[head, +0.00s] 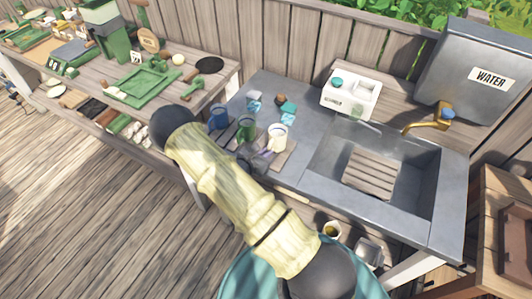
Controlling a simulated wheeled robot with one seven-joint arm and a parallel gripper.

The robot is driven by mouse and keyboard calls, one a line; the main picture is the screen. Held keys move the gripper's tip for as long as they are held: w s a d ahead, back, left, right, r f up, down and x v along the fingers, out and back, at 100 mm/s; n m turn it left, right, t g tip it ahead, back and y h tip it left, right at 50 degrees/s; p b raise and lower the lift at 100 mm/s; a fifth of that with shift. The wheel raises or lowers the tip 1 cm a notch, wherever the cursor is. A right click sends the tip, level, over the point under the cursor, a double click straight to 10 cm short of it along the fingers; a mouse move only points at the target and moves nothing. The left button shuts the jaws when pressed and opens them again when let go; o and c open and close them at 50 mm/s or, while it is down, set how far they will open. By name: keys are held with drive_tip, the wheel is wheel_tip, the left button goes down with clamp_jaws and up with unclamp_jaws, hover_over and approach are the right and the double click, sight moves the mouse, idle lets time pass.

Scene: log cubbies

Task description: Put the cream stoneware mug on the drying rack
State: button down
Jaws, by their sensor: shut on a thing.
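The cream stoneware mug (278,138) is in the head view, upright, at the right end of a row with a green mug and a blue mug. My gripper (268,154) is just in front of the cream mug, mostly hidden behind my arm. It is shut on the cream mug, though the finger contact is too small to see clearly. A slatted wooden rack (285,160) lies under and beside the mugs, on the grey counter left of the sink. Whether the cream mug touches the rack is unclear.
The green mug (246,129) and blue mug (218,118) stand close on the left. Small teal items (287,108) sit behind. The sink (420,185) holds a slatted wooden board (370,172). A white caddy (351,94) and brass tap (428,124) stand behind the sink.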

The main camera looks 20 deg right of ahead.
drive_tip(key=shift+f, duration=0.4)
drive_tip(key=shift+f, duration=0.1)
drive_tip(key=c, duration=1.5)
unclamp_jaws()
drive_tip(key=shift+r, duration=0.2)
drive_tip(key=b+v, duration=0.3)
drive_tip(key=v, duration=0.9)
